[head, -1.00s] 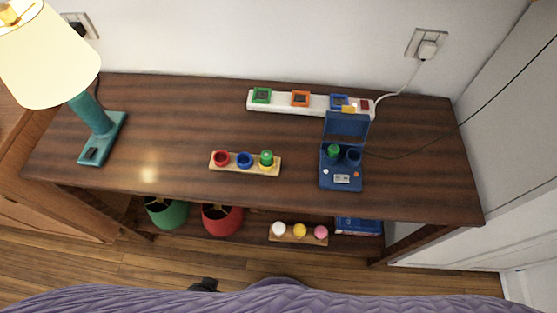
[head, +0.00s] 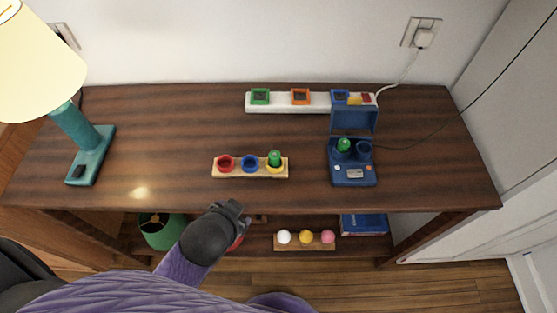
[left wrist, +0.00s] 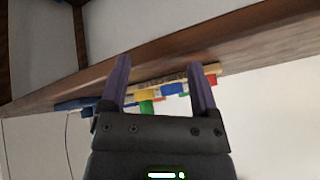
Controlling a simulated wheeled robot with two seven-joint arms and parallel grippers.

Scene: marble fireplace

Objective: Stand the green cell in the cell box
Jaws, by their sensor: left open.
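A green cell (head: 274,158) stands upright in the yellow-ringed right place of a small wooden rack (head: 236,174). The rack's red (head: 225,162) and blue (head: 250,162) rings look empty. The blue cell box (head: 352,177) is to the right, lid up. A green cylinder (head: 344,145) stands in its left well; its right well (head: 363,148) looks empty. My left gripper (head: 238,207) is at the table's front edge, in front of the rack, apart from it. In the left wrist view it is open (left wrist: 160,62), with the rack (left wrist: 178,78) beyond its fingers. My right gripper is not in view.
A white strip (head: 287,108) with coloured square sockets lies at the back. A teal lamp (head: 92,160) stands at the left. A cable (head: 440,135) runs to the box. The lower shelf holds a green bin (head: 160,231) and a ball rack (head: 305,244). Table between lamp and rack is clear.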

